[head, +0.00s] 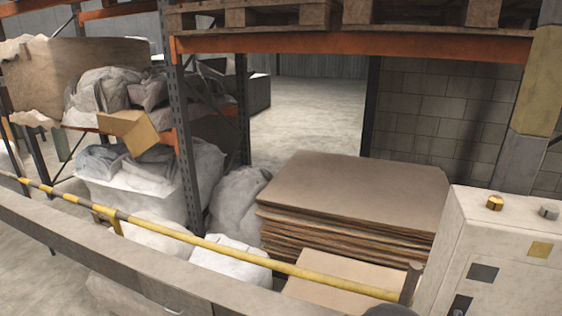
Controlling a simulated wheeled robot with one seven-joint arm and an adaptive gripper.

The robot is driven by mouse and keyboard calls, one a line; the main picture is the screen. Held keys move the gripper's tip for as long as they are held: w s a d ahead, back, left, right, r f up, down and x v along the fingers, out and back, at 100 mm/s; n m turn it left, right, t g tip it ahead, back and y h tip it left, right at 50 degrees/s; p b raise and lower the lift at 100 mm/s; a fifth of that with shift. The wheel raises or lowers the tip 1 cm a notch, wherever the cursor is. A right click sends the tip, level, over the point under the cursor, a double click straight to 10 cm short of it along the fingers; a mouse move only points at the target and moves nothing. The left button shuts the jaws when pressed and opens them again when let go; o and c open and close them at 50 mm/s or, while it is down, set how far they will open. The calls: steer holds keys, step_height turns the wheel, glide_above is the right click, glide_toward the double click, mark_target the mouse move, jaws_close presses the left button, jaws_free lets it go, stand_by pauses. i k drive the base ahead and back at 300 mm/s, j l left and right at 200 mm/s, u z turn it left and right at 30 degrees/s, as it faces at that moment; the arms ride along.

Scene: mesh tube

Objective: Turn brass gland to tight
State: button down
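A brass-coloured gland (494,203) stands on top of a pale cabinet (455,225) at the right of the head view. It looks like a short faceted knob. A grey metal fitting (548,212) of similar size sits to its right on the same top. I cannot tell from here how tight the brass gland is, and no markings around it are readable. My gripper is not in view, and nothing touches the gland.
The cabinet front has a dark square plate (482,272) and a yellow one (540,249). A yellow rail (300,270) crosses in front of stacked cardboard (350,195). Racking with an orange beam (350,45) and white sacks (150,175) stands at the left and behind.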

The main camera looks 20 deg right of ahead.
mark_target(494, 203)
steer(key=k+l, duration=0.2)
steer(key=l, duration=0.2)
steer(key=k+l, duration=0.2)
steer(key=l, duration=0.25)
steer(key=k+l, duration=0.2)
steer(key=l, duration=0.2)
steer(key=k+l+u, duration=0.1)
steer(key=k+l, duration=0.15)
steer(key=l, duration=0.2)
steer(key=k+l, duration=0.2)
steer(key=l, duration=0.2)
steer(key=k+l, duration=0.25)
steer(key=l, duration=0.15)
steer(key=k+l, duration=0.2)
steer(key=l, duration=0.2)
steer(key=k+l, duration=0.2)
steer(key=l, duration=0.2)
steer(key=u, duration=0.05)
